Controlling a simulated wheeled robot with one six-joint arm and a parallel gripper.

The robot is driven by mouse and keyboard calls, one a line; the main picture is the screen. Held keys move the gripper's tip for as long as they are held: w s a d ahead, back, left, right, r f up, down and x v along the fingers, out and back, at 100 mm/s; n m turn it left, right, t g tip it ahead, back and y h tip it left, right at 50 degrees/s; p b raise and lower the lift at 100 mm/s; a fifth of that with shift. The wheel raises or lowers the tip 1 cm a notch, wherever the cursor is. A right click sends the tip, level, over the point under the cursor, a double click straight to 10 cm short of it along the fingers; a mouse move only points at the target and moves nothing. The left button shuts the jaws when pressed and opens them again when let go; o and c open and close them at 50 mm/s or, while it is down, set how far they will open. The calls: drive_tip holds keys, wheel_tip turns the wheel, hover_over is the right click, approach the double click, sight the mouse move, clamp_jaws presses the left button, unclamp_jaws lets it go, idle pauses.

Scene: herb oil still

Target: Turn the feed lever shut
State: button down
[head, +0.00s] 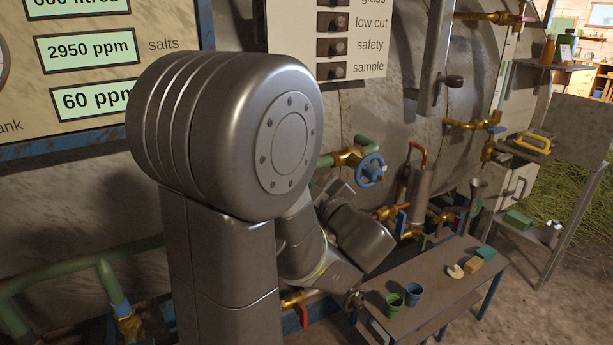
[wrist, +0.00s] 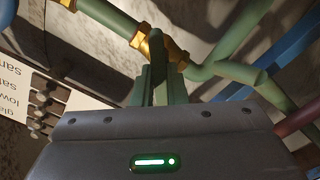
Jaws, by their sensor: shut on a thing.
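In the wrist view my gripper (wrist: 163,84) has its two fingers closed on a dark, narrow bar (wrist: 156,44), which looks like the feed lever's handle. The bar rises from between the fingers in front of a brass fitting (wrist: 148,46) on a green pipe (wrist: 120,22). The fingers hide the gripped part, so the lever's full shape and angle cannot be told. In the head view my own arm covers the lever and the gripper's fingers.
Green and blue pipes (wrist: 287,40) run close to my gripper on the right. In the head view a blue handwheel (head: 371,170) is on the tank wall, and a low bench (head: 440,288) with small cups stands at the lower right. A label board (head: 358,45) hangs above.

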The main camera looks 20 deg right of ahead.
drive_tip(key=shift+m+p, duration=3)
drive_tip(key=shift+m, duration=1.2)
drive_tip(key=c, duration=1.5)
unclamp_jaws()
drive_tip(key=shift+o, duration=0.2)
drive_tip(key=s+d+b, duration=0.1)
drive_tip(key=s, duration=1.2)
drive_tip(key=shift+s, duration=0.4)
